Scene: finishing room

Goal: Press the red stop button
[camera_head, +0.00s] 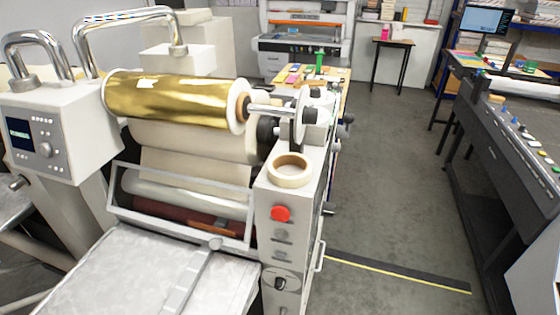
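The red stop button (281,213) is a round red knob on the upper part of the pale control column at the front right of the foil machine. It is in plain view in the head view, with nothing in front of it. Whether the red button is pressed in cannot be told. Neither of my grippers shows in the head view.
A tape roll (290,170) lies on top of the column, just behind the button. A gold foil roll (175,97) spans the machine. A metal-framed guard (180,205) and feed table (150,280) lie left. Open grey floor (390,190) lies right, before a long dark machine (505,150).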

